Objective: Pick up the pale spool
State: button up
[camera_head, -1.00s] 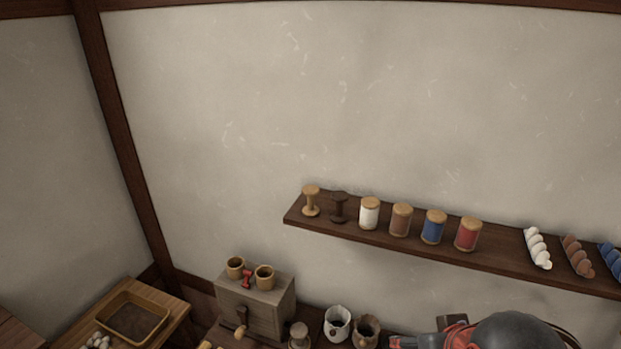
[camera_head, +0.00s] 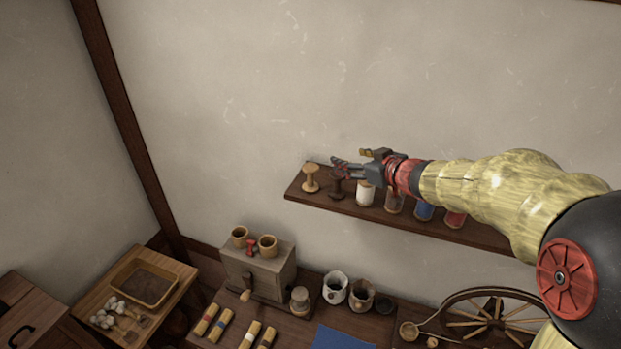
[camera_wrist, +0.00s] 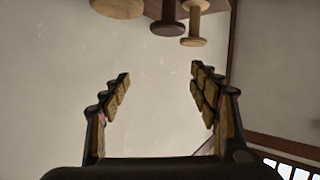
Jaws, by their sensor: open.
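The pale spool (camera_head: 310,178) is a bare, light wooden spool standing upright at the left end of the wall shelf. It also shows near the top of the wrist view (camera_wrist: 195,25). A dark spool (camera_head: 335,189) stands just to its right, partly covered by my gripper; it shows in the wrist view (camera_wrist: 168,22) too. My gripper (camera_head: 342,168) is open and empty, with its tips pointing left near the dark spool, a little right of the pale spool. In the wrist view the space between the fingers (camera_wrist: 160,75) shows only wall.
The dark wooden shelf (camera_head: 293,194) carries thread-wound spools to the right: white (camera_head: 365,194), brown, blue (camera_head: 424,211) and red, partly behind my arm. Below are a grey box (camera_head: 262,270) with two cups, small pots and a spoked wheel (camera_head: 490,322). The wall left of the shelf is bare.

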aim_at(313, 169)
jog(key=w+a+f+y, duration=0.1)
jog(key=a+f, duration=0.1)
jog(key=w+a+f+n+g, duration=0.1)
jog(key=w+a+f, duration=0.1)
jog(key=a, duration=0.1)
jog(key=w+a+f+g+y, duration=0.1)
jog(key=a+f, duration=0.1)
jog(key=shift+w+a+f+n+y, duration=0.15)
jog(key=shift+f+n+y, duration=0.05)
jog(key=shift+n+y, duration=0.1)
jog(key=shift+s+a+x, duration=0.1)
jog(key=shift+a+x, duration=0.05)
jog(key=shift+x, duration=1.3)
jog(key=shift+s+a+x, duration=0.1)
jog(key=shift+a+x, duration=0.1)
jog(key=shift+x, duration=1.3)
jog(key=shift+d+r, duration=0.15)
jog(key=shift+r, duration=0.05)
jog(key=shift+s, duration=0.1)
jog(key=shift+c, duration=0.7)
jog(key=shift+c, duration=0.5)
jog(key=c, duration=1.1)
